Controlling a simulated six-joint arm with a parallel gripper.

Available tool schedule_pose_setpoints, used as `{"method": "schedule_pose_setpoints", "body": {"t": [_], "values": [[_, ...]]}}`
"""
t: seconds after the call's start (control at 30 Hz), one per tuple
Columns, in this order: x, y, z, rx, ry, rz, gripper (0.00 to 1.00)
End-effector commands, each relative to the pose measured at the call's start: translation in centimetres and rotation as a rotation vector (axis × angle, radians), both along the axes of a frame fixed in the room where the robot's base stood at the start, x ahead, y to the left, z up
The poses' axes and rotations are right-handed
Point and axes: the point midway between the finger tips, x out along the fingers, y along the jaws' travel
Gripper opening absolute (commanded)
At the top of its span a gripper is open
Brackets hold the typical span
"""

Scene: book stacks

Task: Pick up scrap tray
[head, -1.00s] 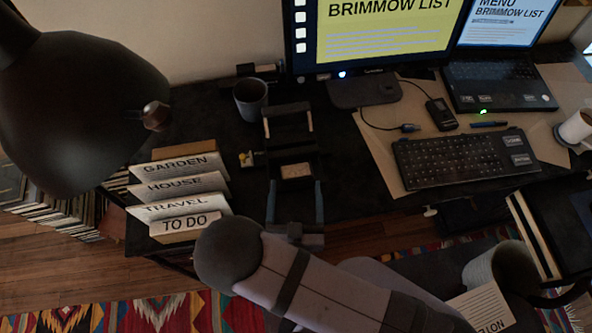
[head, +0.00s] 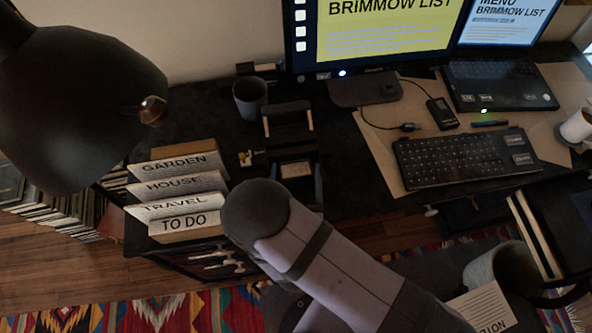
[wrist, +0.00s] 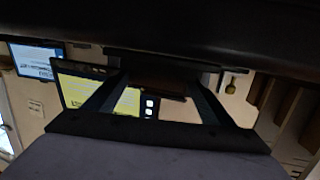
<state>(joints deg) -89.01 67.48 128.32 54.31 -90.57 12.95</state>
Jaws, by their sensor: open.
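A dark, low, boxy item with a pale tag (head: 295,170) stands on the black desk behind my arm's end. It seems to be the scrap tray, but dark on dark makes its outline hard to tell. My gripper (wrist: 158,78) is open in the wrist view. Its two long fingers stretch away either side of a brown block (wrist: 158,86) under a dark bar; I cannot tell whether they touch it.
File cards (head: 180,190) stand to the left, with a black lamp (head: 75,110) overhead. A grey mug (head: 250,97) is close behind left. A keyboard (head: 465,158), monitor (head: 390,35) and laptop (head: 500,85) are to the right. Bare desk lies between tray and keyboard.

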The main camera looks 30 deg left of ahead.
Motion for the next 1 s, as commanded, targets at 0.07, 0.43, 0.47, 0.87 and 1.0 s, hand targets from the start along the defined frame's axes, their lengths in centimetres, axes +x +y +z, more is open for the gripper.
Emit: {"method": "schedule_pose_setpoints", "body": {"t": [0.07,0.43,0.47,0.87,1.0], "values": [[0.0,0.0,0.0,0.000,0.000,0.000,0.77],[0.0,0.0,0.0,0.000,0.000,-0.001,0.46],[0.0,0.0,0.0,0.000,0.000,-0.001,0.46],[0.0,0.0,0.7,0.000,-0.001,-0.001,0.46],[0.0,0.0,1.6,0.002,-0.001,-0.001,0.46]]}}
